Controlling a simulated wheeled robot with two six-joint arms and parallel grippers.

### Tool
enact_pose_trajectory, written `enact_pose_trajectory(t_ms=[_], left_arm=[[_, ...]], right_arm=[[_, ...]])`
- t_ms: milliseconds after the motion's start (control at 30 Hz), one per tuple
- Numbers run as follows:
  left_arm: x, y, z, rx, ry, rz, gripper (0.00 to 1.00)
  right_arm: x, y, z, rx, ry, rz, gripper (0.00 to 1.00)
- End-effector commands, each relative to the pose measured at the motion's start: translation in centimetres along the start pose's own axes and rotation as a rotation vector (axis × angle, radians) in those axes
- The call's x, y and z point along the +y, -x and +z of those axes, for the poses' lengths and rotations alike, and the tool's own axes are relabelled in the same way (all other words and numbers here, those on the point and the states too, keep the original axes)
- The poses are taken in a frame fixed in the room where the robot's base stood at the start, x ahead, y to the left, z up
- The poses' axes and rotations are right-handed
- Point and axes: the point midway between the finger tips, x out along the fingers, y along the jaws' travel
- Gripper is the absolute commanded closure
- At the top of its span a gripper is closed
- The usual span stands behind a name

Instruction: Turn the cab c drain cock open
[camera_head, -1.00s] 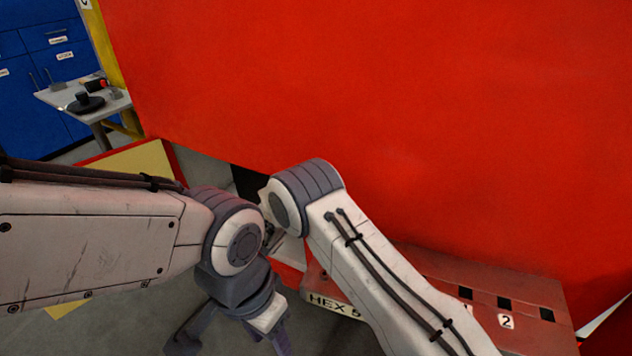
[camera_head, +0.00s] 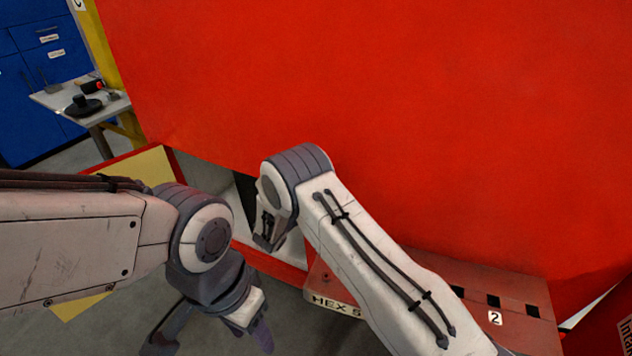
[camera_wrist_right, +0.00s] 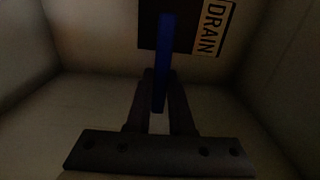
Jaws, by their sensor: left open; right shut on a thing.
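The drain cock shows in the right wrist view as a blue lever (camera_wrist_right: 163,45), upright in the picture, in front of a dark plate (camera_wrist_right: 182,45). A DRAIN label (camera_wrist_right: 213,28) is to its right. My right gripper (camera_wrist_right: 160,78) is shut on the lever's lower part, with one finger on each side. In the head view my right wrist reaches into a recess under the big red panel (camera_head: 380,120), and its fingertips and the lever are hidden. My left gripper (camera_head: 212,335) is open and empty over the grey floor, low in the head view.
A dark red rack (camera_head: 480,290) with slots, marked HEX 5 and 2, stands below the panel at right. A small table (camera_head: 60,100) with tools and blue cabinets (camera_head: 40,70) are at far left. Pale walls (camera_wrist_right: 35,40) close in around the right gripper.

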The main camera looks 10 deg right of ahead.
Motion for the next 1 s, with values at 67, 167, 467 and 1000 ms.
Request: enact_pose_trajectory(t_ms=[67, 167, 467, 1000], left_arm=[[0.0, 0.0, 0.0, 0.0, 0.0, 0.0, 0.5], [0.0, 0.0, 0.0, 0.0, 0.0, 0.0, 0.5], [0.0, 0.0, 0.0, 0.0, 0.0, 0.0, 0.5], [-0.1, -1.1, 0.1, 0.0, 0.0, 0.0, 0.5]], right_arm=[[0.0, 0.1, 0.1, -0.005, 0.003, -0.001, 1.0], [0.0, 0.1, 0.2, -0.005, 0.002, -0.001, 1.0], [-0.1, 0.1, 0.1, -0.002, 0.0, -0.001, 0.5], [0.1, 6.8, 0.2, -0.007, 0.0, -0.001, 0.5]])
